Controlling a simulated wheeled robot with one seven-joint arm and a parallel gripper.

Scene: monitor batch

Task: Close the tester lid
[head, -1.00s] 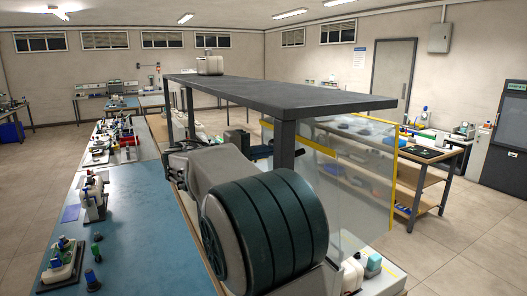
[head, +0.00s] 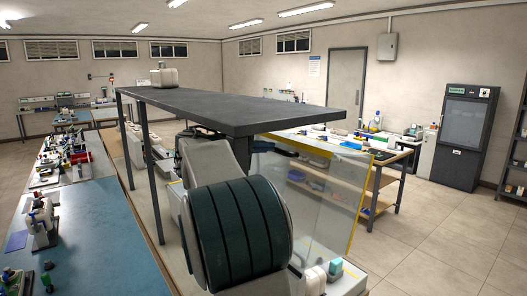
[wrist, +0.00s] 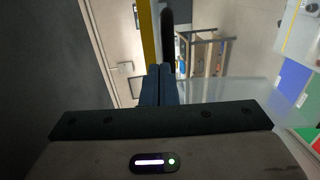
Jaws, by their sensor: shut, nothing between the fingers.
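The tester lid looks to be the clear panel (head: 310,195) with yellow edging, standing at a slant beside the dark raised shelf in the head view. Its yellow edge (wrist: 148,30) runs up the wrist view, and clear sheet (wrist: 245,95) shows at right there. My gripper (wrist: 158,75) is shut and empty, its fingertips close to the yellow edge; I cannot tell whether they touch it. In the head view my arm hides most of the tester, and my gripper is not clearly seen.
A dark shelf (head: 235,112) on posts stands over the bench, close above my arm. A blue-topped bench (head: 95,235) holds several devices at left. Small bottles (head: 315,278) stand below the panel. A wooden table (head: 385,165) is behind it. Floor at right (head: 450,240) is clear.

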